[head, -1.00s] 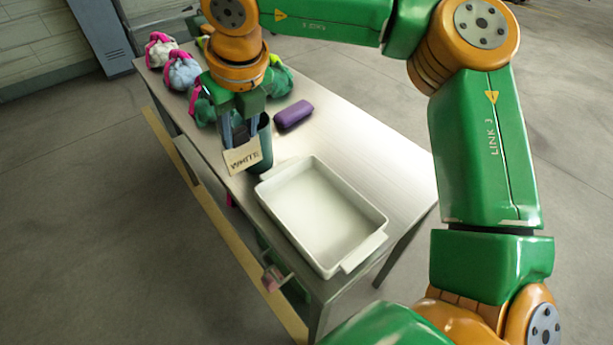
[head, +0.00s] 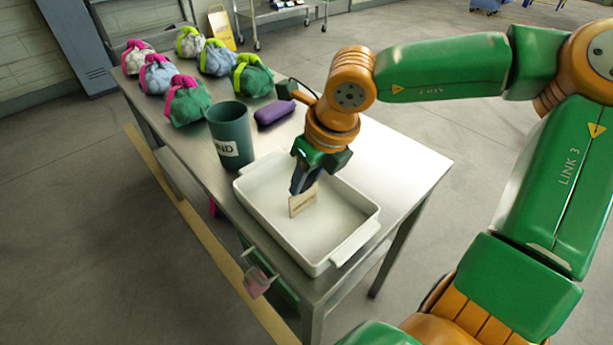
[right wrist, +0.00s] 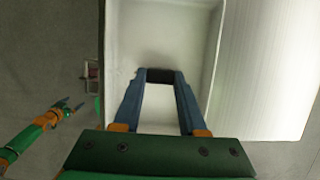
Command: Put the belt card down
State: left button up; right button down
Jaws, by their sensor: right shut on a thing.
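My right gripper (head: 303,186) is shut on the belt card (head: 302,203), a small tan card with dark lettering too small to read here. The gripper points down and holds the card upright inside the white tray (head: 262,245). I cannot tell whether the card's lower edge touches the tray floor. In the right wrist view the fingers (right wrist: 160,78) reach over the tray (right wrist: 140,40), with a dark edge between their tips. My left gripper (right wrist: 70,105) is small at the left of that view; its opening is unclear.
A dark green bin (head: 229,130) with a partly visible label stands behind the tray. A purple case (head: 274,112) lies beside it. Several sling bags with pink or lime straps, such as a green one (head: 187,103), fill the far end. The table's right side (head: 415,165) is clear.

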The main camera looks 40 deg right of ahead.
jog(key=shift+c, duration=2.3)
grip_release()
jog(key=shift+r, duration=0.45)
jog(key=p+v, duration=0.1)
jog(key=v, duration=1)
jog(key=shift+s, duration=0.2)
